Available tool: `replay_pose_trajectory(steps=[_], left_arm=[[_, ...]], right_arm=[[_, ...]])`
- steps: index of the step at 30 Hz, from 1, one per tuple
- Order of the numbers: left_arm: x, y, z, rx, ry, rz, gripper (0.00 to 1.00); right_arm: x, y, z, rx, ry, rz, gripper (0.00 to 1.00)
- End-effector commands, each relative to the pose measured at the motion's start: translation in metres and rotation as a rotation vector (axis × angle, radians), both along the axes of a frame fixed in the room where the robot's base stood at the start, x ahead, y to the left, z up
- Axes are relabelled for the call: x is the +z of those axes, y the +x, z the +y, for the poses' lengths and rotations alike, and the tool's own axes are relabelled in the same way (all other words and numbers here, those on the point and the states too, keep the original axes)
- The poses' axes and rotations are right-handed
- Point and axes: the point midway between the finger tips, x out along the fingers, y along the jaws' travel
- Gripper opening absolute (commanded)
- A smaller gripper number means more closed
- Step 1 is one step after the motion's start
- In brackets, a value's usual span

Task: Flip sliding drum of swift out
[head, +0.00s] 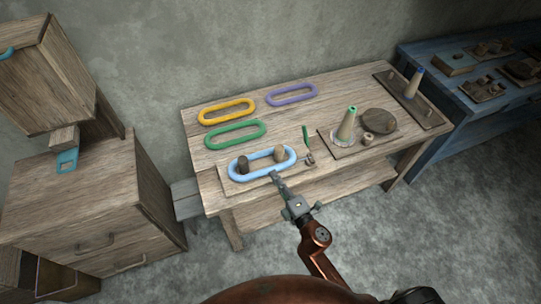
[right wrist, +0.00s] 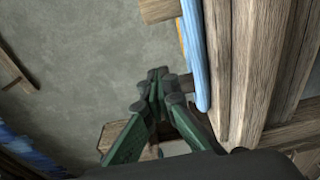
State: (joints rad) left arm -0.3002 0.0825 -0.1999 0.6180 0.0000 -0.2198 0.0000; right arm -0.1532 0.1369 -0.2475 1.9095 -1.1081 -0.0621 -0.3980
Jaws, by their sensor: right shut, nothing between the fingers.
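The swift is a low wooden board (head: 226,184) at the front left of the table, with two upright drums. A dark drum (head: 243,163) stands at the left and a brown drum (head: 279,155) at the right; I cannot tell which one slides. A light blue skein (head: 262,173) loops around both drums. My right gripper (head: 275,177) is shut and empty at the front of the skein, below the right drum. In the right wrist view its green fingers (right wrist: 158,82) are closed beside the blue skein (right wrist: 194,50); contact is unclear. My left gripper is out of view.
Yellow (head: 227,110), green (head: 235,134) and purple (head: 292,94) skeins lie behind on the table (head: 205,160). A small crank with a green handle (head: 306,134) stands right of the swift. A green-tipped cone (head: 347,123) is farther right. A cabinet (head: 75,190) stands left.

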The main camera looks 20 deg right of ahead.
Motion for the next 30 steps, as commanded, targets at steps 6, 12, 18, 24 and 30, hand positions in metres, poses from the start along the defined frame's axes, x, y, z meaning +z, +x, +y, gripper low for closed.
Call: replay_pose_trajectory(steps=[6,12,18,24,30], left_arm=[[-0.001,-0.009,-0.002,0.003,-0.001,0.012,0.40],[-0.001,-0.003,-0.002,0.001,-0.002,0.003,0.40],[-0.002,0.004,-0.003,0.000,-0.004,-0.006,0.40],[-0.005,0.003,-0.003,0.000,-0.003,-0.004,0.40],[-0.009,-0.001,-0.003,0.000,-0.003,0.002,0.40]], right_arm=[[-0.004,0.000,-0.002,-0.004,0.001,0.004,0.00],[-0.004,0.002,-0.001,-0.003,0.001,0.005,0.00],[-0.004,0.023,0.004,0.001,-0.002,0.004,0.00],[-0.005,0.064,0.011,0.001,0.000,0.005,0.00],[-0.005,0.103,0.017,-0.001,0.000,0.006,0.00]])
